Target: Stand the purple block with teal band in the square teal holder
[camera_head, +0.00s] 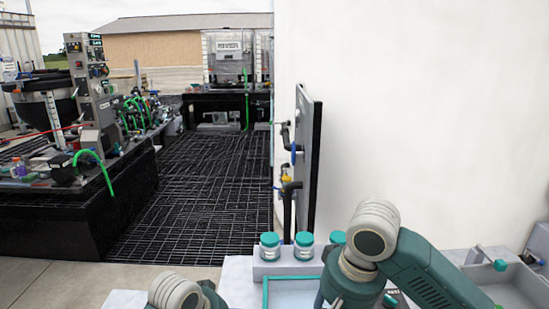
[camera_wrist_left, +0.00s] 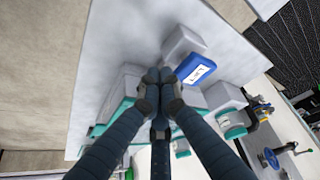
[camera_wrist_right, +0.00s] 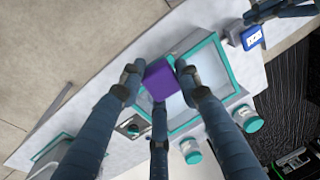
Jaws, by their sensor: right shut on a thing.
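The purple block (camera_wrist_right: 159,80) is between the fingertips of my right gripper (camera_wrist_right: 157,73) in the right wrist view. It is held over a pale tray with a teal rim (camera_wrist_right: 213,42); its teal band cannot be made out. My left gripper (camera_wrist_left: 159,77) has its fingertips together, with nothing seen between them, above the pale worktop in the left wrist view. I cannot pick out the square teal holder for certain. In the head view the teal-rimmed tray (camera_head: 266,292) shows partly behind my right arm, and both grippers are hidden.
Teal-lidded jars (camera_head: 270,247) stand along the tray's far side. A blue labelled box (camera_wrist_left: 196,68) lies by pale blocks near my left gripper. A small dark device (camera_wrist_right: 131,126) sits beside the tray. A wall panel with pipes (camera_head: 306,165) rises behind.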

